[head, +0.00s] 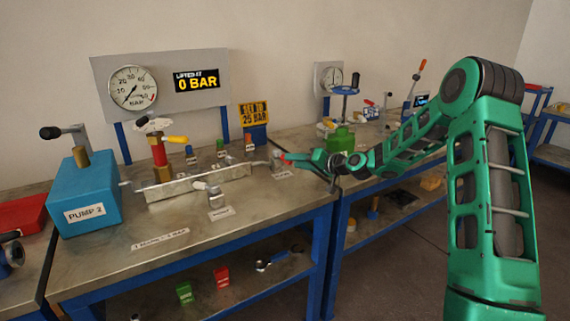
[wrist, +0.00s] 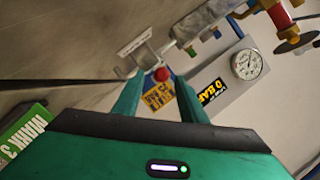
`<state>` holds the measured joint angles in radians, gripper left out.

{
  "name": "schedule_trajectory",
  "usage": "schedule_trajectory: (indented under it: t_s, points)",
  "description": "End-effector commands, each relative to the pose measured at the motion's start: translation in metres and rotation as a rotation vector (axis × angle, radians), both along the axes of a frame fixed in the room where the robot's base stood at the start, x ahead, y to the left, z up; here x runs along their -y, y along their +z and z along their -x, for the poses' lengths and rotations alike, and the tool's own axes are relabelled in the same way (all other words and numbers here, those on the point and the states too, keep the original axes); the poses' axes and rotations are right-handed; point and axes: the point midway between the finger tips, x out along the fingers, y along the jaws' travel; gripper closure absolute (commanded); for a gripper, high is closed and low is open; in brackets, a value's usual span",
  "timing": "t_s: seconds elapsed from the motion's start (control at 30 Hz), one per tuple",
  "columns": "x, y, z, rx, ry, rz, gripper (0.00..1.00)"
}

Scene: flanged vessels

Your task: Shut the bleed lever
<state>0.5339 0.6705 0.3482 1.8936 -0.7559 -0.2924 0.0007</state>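A small grey fitting (head: 277,160) with a red knob (head: 284,156) stands at the right end of the metal manifold (head: 190,183), above a small white label. I cannot read the label, so I cannot confirm that this is the bleed lever. My gripper (head: 290,159) is at this fitting. In the wrist view the two green fingers of my gripper (wrist: 160,80) are apart. The red knob (wrist: 162,74) shows in the gap near their tips, and the grey fitting (wrist: 145,55) lies beyond. Whether a finger touches the knob is unclear.
A blue pump (head: 85,193) stands left of the manifold. The display (head: 196,80) reads 0 BAR. A yellow sign (head: 253,114) stands behind. The front bench top is mostly clear.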

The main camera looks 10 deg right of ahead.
Motion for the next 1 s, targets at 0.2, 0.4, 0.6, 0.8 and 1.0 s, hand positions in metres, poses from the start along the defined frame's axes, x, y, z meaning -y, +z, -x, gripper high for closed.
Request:
schedule_trajectory:
  t_s: [0.2,0.4,0.6,0.8,1.0]
  points:
    - [-0.021,-0.01,-0.029,0.0,0.002,0.0,0.62]
    - [-0.03,-0.015,-0.043,0.0,0.001,0.001,0.62]
    - [-0.032,-0.016,-0.046,-0.001,0.0,0.002,0.62]
    - [-0.031,-0.016,-0.046,-0.001,0.0,0.002,0.71]
    - [-0.031,-0.016,-0.046,-0.002,-0.001,0.003,1.0]
